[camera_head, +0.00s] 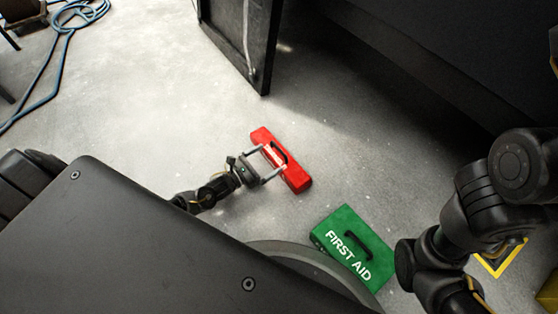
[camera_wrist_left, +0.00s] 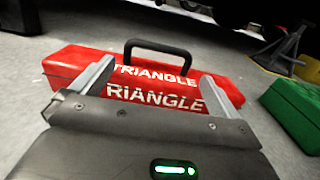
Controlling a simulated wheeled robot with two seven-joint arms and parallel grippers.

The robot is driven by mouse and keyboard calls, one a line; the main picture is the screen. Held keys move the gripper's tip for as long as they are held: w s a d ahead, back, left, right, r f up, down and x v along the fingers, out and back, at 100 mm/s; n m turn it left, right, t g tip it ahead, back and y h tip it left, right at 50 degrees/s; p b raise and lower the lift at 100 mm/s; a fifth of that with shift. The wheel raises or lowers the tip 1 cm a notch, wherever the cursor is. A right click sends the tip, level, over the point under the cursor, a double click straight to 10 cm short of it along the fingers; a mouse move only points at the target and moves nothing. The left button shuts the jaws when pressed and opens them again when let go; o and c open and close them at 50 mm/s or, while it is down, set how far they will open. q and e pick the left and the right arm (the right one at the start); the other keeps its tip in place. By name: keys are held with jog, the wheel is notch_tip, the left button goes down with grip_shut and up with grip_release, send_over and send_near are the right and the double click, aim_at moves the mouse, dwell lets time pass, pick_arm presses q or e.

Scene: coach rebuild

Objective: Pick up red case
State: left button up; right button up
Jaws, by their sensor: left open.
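The red case (camera_head: 296,178) lies on the concrete floor in the middle of the head view. It has a black handle on top and white lettering reading "TRIANGLE", clear in the left wrist view (camera_wrist_left: 224,88). My left gripper (camera_head: 268,163) is open, its two fingers pointing at the case's lettered side. In the left wrist view the left gripper (camera_wrist_left: 150,85) has its fingers apart in front of the case, with the black handle (camera_wrist_left: 160,50) rising beyond and between them. Whether the fingertips touch the case I cannot tell. My right gripper is out of view.
A green first aid case (camera_head: 352,245) lies on the floor just right of the red case; it also shows in the left wrist view (camera_wrist_left: 292,115). A dark upright panel (camera_head: 240,40) stands behind. A blue hose (camera_head: 62,28) lies far left. Open floor is at left.

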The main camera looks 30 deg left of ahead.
aim_at(279, 150)
pick_arm(q)
jog(key=shift+w+d, duration=0.2)
jog(key=shift+w, duration=0.25)
jog(key=b+x, duration=0.3)
jog(key=x, duration=0.1)
jog(key=shift+w+f+b, duration=0.2)
jog(key=shift+b, duration=0.1)
jog(key=shift+w+d+r, duration=0.15)
jog(key=shift+w+d, duration=0.05)
jog(key=shift+w, duration=0.15)
jog(key=c, duration=0.9)
jog(key=shift+r, duration=0.1)
jog(key=shift+c, duration=1.2)
